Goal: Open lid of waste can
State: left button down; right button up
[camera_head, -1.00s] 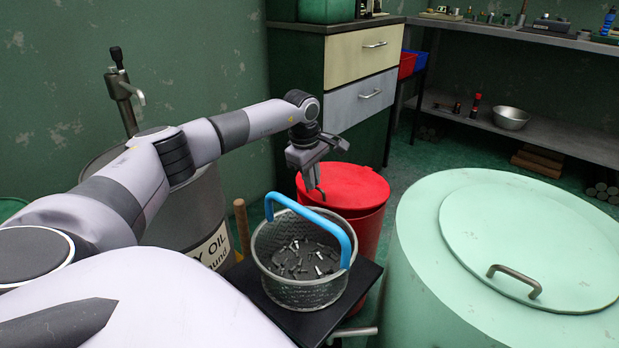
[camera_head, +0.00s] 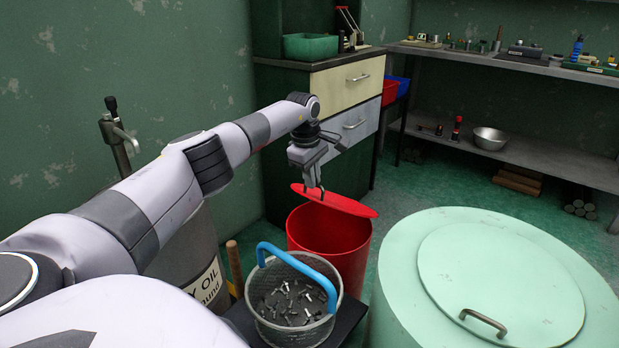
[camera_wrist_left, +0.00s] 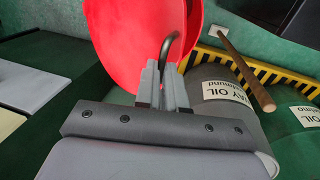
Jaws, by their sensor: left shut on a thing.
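The red waste can (camera_head: 325,245) stands behind the wire basket, its mouth partly uncovered. Its red lid (camera_head: 345,203) is raised and tilted above the rim; it fills the top of the left wrist view (camera_wrist_left: 125,45). The inside of the can is mostly hidden. My right gripper is not in view.
A wire basket (camera_head: 264,310) with a blue handle (camera_head: 300,264) and small metal parts stands on a black surface in front of the can. A large pale green drum (camera_head: 410,270) is at right. A cabinet (camera_head: 335,92) stands behind; an oil drum (camera_head: 198,245) is at left.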

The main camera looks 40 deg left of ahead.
aim_at(308, 197)
pick_arm(q)
jog(key=shift+w+d+f, duration=0.2)
jog(key=shift+d+f, duration=0.05)
jog(key=shift+f, duration=0.1)
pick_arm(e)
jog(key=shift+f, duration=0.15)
